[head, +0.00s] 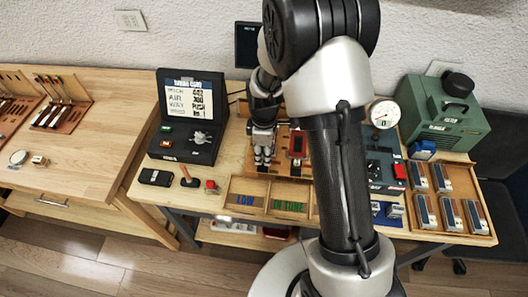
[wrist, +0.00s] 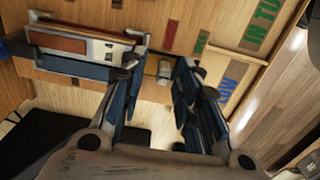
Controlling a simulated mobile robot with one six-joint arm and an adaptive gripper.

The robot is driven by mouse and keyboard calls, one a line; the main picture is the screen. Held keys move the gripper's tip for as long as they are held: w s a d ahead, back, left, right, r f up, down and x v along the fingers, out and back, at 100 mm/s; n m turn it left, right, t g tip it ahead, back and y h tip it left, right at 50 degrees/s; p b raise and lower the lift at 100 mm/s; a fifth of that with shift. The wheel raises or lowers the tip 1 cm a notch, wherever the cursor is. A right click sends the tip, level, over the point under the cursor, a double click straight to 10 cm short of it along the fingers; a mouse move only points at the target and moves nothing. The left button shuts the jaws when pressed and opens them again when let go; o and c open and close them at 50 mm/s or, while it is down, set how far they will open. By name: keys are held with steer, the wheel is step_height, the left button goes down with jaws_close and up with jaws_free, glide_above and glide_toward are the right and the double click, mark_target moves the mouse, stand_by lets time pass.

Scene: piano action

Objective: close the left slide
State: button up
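My gripper (head: 264,158) points down over the wooden fixture at the back middle of the bench in the head view. In the wrist view my gripper (wrist: 160,75) has its two blue-padded fingers apart. A small grey block (wrist: 164,70) shows in the gap between the fingers; I cannot tell whether either finger touches it. A silver-framed unit with a red-brown strip (wrist: 80,43) lies left of the fingers. It seems to be the red-and-white unit (head: 297,145) right of my gripper in the head view. Which part is the left slide, and how far it stands open, I cannot tell.
A wooden tray (head: 262,182) marked LOW and IN TUNE lies in front of the fixture. A black console (head: 186,143) stands at left. A green machine (head: 445,112), a round gauge (head: 384,113) and a tray of several metal pieces (head: 483,238) are at right.

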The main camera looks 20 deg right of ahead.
steer(key=shift+s+a, duration=0.2)
steer(key=shift+s, duration=0.15)
steer(key=shift+s+a, duration=0.3)
steer(key=shift+s, duration=0.35)
steer(key=shift+s+a, duration=0.25)
steer(key=shift+s, duration=0.35)
step_height(320, 180, up, 18)
steer(key=p, duration=0.4)
steer(key=s+r+m+t, duration=0.1)
steer(key=s+r+m, duration=0.3)
steer(key=m, duration=0.8)
steer(key=s+r+m+t+b, duration=0.1)
steer(key=s+r+m, duration=0.4)
steer(key=m, duration=0.7)
steer(key=shift+s+d, duration=0.25)
steer(key=shift+s, duration=0.3)
